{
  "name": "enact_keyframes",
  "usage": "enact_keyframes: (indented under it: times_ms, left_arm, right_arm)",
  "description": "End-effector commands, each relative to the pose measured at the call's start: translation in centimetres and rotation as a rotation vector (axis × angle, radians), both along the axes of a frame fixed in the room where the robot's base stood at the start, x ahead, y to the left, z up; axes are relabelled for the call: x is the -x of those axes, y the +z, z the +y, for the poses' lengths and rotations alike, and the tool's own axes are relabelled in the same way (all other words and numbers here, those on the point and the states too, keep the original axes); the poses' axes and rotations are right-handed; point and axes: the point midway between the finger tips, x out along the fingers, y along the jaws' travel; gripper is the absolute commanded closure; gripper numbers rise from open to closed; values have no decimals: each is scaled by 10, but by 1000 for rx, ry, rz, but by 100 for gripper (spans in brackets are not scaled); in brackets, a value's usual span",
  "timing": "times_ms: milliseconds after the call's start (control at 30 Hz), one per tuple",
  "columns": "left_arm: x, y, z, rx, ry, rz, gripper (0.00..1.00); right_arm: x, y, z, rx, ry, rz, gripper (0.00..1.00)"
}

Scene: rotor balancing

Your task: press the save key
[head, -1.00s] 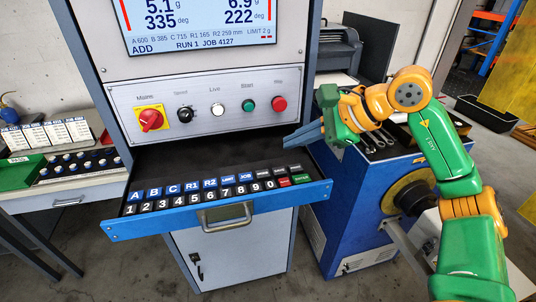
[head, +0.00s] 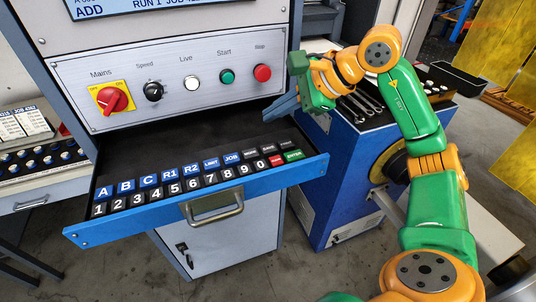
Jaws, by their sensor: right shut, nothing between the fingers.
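A pulled-out keyboard drawer (head: 120,221) holds two rows of keys. The top row has blue keys marked A, B, C, R1, R2, LIMIT and JOB, then a few dark keys (head: 267,149) at its right end. Their small labels are too small to read, so I cannot tell which is the save key. The bottom row has number keys, a red key (head: 275,161) and a green key (head: 293,156). My right gripper (head: 272,114) is shut and empty. Its fingertips point left, above and behind the dark keys, apart from them. My left gripper is not in view.
The panel above the drawer has a red mains switch (head: 113,99), a speed knob (head: 153,91) and several buttons. A blue cabinet (head: 335,190) with wrenches on top stands right of the drawer. The drawer handle (head: 213,208) sticks out in front.

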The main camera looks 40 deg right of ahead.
Motion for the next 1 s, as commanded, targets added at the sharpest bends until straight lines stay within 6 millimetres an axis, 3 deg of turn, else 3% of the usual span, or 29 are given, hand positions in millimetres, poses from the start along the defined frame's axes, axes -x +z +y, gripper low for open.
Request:
enact_keyframes:
  times_ms: [33,100,333,1000]
  left_arm:
    - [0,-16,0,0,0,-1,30]
    - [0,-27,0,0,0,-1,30]
    - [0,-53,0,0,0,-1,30]
    - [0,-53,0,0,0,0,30]
  right_arm:
    - [0,-17,0,-1,1,0,100]
    - [0,-27,0,-1,1,0,100]
    - [0,-55,0,0,0,0,100]
    - [0,-55,0,-1,1,0,100]
